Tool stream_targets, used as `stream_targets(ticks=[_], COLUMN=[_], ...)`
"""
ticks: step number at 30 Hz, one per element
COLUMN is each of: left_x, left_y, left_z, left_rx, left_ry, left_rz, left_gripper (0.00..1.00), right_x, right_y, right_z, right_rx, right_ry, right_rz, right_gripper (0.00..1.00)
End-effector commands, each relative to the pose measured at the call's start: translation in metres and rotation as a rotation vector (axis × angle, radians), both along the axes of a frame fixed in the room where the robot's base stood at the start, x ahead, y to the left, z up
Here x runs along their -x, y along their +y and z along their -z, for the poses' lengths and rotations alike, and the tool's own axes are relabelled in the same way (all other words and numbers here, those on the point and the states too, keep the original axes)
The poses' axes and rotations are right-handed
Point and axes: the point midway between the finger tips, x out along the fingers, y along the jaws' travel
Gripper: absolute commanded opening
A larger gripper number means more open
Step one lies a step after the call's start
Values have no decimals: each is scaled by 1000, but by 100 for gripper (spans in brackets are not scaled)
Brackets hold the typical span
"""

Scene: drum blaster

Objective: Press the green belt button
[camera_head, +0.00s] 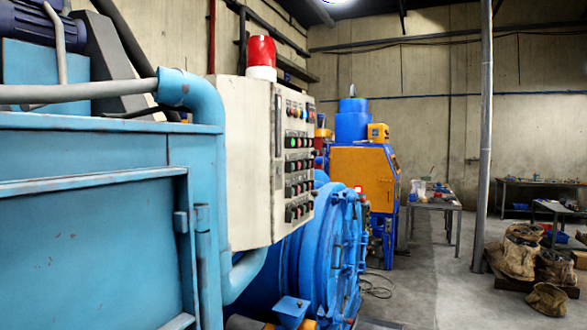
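A pale control cabinet (243,160) is mounted beside the light-blue machine, left of the picture's middle. Its control panel (296,150) faces right and is seen at a steep angle. The panel carries rows of small red, green and dark buttons and switches. A bright green button (293,142) shows at the left of an upper row, and another green button (289,191) sits lower down. The labels are too small to read, so I cannot tell which one is the belt button. Neither of my grippers is in view.
A light-blue machine body (90,240) fills the left side. A blue round drum door (340,250) stands below and right of the panel. An orange machine (362,172), a grey post (484,130) and sacks (520,250) are farther off. The grey floor (435,280) between them is mostly clear.

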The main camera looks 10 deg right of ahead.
Motion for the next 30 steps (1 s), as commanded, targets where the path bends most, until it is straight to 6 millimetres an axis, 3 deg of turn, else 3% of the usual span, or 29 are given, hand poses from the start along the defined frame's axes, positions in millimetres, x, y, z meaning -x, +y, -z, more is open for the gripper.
stream_targets(ticks=[1,9,30], left_x=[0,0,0], left_y=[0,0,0], left_z=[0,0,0], left_rx=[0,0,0], left_ry=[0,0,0], left_rz=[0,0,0], left_gripper=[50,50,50], right_x=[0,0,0], right_y=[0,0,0], right_z=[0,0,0], right_rx=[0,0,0], right_ry=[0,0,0], right_rz=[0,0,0], right_gripper=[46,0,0])
